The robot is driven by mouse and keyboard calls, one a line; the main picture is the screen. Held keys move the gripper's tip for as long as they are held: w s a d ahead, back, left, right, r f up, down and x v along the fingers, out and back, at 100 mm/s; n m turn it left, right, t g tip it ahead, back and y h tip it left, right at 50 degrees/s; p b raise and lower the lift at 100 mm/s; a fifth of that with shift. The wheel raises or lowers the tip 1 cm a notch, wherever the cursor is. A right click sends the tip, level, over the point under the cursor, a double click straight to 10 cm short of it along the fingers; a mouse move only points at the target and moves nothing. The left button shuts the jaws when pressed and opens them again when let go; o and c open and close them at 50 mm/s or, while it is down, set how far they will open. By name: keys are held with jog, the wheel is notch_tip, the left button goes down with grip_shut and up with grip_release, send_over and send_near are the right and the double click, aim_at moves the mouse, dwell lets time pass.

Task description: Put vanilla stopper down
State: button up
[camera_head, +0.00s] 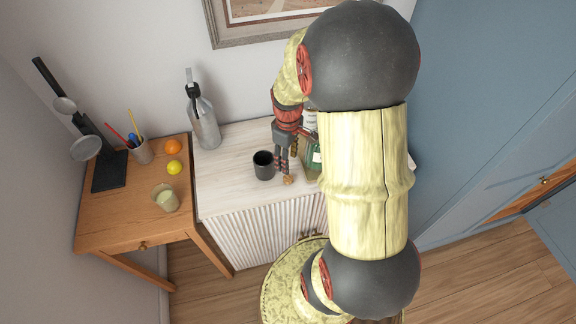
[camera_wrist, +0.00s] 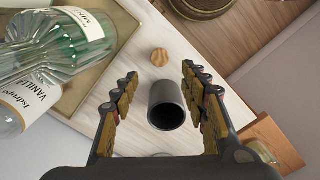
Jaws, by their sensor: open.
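The stopper (camera_head: 288,180) is a small tan wooden piece resting on the whitewashed cabinet top (camera_head: 230,185), near its front edge. It also shows in the wrist view (camera_wrist: 160,57), just beyond the fingertips and apart from them. My gripper (camera_head: 283,169) is open and empty above the cabinet top, close to the stopper; its spread fingers also show in the wrist view (camera_wrist: 160,71). The bottle labelled vanilla (camera_wrist: 22,108) stands at the left of the wrist view, its top out of view. In the head view my arm hides much of the bottle area.
A dark cup (camera_head: 264,165) stands beside my gripper, between the fingers in the wrist view (camera_wrist: 166,108). A green mint bottle (camera_wrist: 75,42) stands on a tray (camera_wrist: 95,75). A grey siphon bottle (camera_head: 203,118) stands at the back. A wooden side table (camera_head: 120,220) adjoins at left.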

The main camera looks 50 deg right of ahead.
jog(key=w+a+r+t, duration=0.1)
jog(key=a+r, duration=0.3)
jog(key=r, duration=0.3)
jog(key=a+r+t, duration=0.1)
jog(key=a+r, duration=0.4)
jog(key=r, duration=0.2)
jog(key=s+a+r+m+t, duration=0.1)
jog(key=s+a+r, duration=0.3)
jog(key=a, duration=0.3)
jog(key=s+a+r+m+t, duration=0.1)
jog(key=s+a+r+t, duration=0.1)
jog(key=s+a+r, duration=0.2)
notch_tip(320, 180, up, 3)
jog(key=a, duration=0.2)
jog(key=shift+s+a+m+t, duration=0.25)
jog(key=shift+a+m+t, duration=0.05)
jog(key=shift+a, duration=0.05)
